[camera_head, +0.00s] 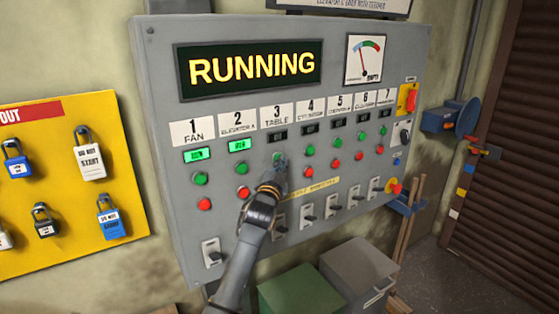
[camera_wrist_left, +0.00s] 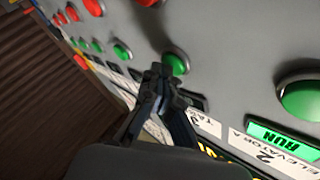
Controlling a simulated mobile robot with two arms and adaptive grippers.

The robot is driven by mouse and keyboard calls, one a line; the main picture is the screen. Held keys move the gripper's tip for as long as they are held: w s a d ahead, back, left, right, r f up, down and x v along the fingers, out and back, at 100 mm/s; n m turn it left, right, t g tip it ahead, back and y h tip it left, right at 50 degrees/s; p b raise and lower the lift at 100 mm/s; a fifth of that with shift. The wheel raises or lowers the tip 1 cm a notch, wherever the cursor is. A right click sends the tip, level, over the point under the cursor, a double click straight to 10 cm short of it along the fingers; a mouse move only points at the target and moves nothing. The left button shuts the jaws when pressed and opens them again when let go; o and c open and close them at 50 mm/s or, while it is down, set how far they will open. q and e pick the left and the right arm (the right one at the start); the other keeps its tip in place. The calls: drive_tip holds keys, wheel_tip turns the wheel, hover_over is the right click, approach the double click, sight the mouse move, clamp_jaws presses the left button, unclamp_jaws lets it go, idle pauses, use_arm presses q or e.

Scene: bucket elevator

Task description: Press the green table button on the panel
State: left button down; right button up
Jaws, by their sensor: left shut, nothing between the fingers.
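The grey control panel (camera_head: 160,130) carries a row of numbered columns, with a table label (camera_head: 277,113) marked 3. The green table button (camera_head: 277,157) sits under that label and is partly covered by my gripper. It also shows in the left wrist view (camera_wrist_left: 175,64), just past the fingertips. My left gripper (camera_head: 279,168) is shut and empty, its tips right at the green table button. I cannot tell whether they touch it. The small display (camera_head: 278,136) under the table label is dark. My right gripper is in neither view.
The fan and elevator displays (camera_head: 237,145) are lit green. Green and red buttons flank the gripper, with a green elevator button (camera_wrist_left: 302,98) close by. The large display (camera_head: 250,68) reads RUNNING. A yellow lockout board (camera_head: 60,185) hangs left; bins (camera_head: 357,272) stand below.

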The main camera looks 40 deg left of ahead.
use_arm(q)
drive_tip(key=shift+a, duration=0.2)
drive_tip(key=shift+d, duration=0.1)
idle(0.4)
drive_tip(key=shift+s+d, duration=0.3)
drive_tip(key=shift+d, duration=0.4)
drive_tip(key=shift+d, duration=0.1)
drive_tip(key=shift+s+d+p, duration=0.25)
drive_tip(key=shift+s+d, duration=0.05)
drive_tip(key=shift+d, duration=0.45)
drive_tip(key=shift+s+d+p, duration=0.2)
drive_tip(key=shift+s+d, duration=0.15)
drive_tip(key=shift+d, duration=0.4)
drive_tip(key=shift+s+d+p, duration=0.25)
drive_tip(key=shift+s+d, duration=0.05)
drive_tip(key=shift+d, duration=0.45)
drive_tip(key=shift+f, duration=0.1)
